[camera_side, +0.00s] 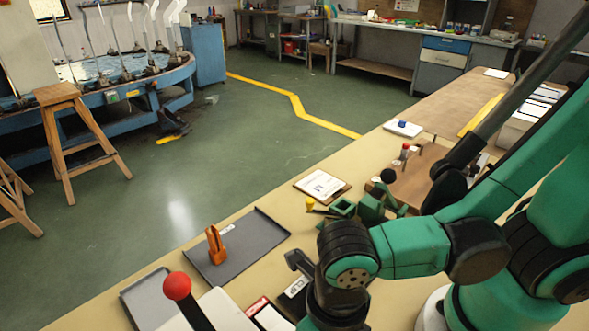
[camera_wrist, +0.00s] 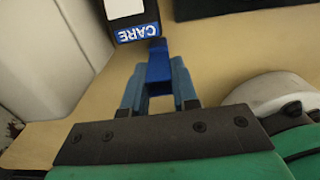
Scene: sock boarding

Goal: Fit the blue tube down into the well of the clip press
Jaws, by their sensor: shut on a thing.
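The blue tube (camera_wrist: 159,68) is dark blue and shows in the wrist view, between the two lighter blue fingers of my gripper (camera_wrist: 157,78). My gripper is shut on it, and the tube's tip sticks out a little past the fingers. The tube does not show in the side view, where my arm covers that area. A black piece with a white CLIP label (camera_side: 297,287) stands just left of my wrist in the side view. It may be part of the clip press, but I cannot tell. No well is visible.
A CARE label (camera_wrist: 137,31) lies beyond the tube's tip. In the side view, an orange clip (camera_side: 216,246) stands on a dark grey tray (camera_side: 262,226). A red-knobbed lever (camera_side: 177,286) rises at the front left. A clipboard (camera_side: 322,186) and green fixtures (camera_side: 371,208) lie behind.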

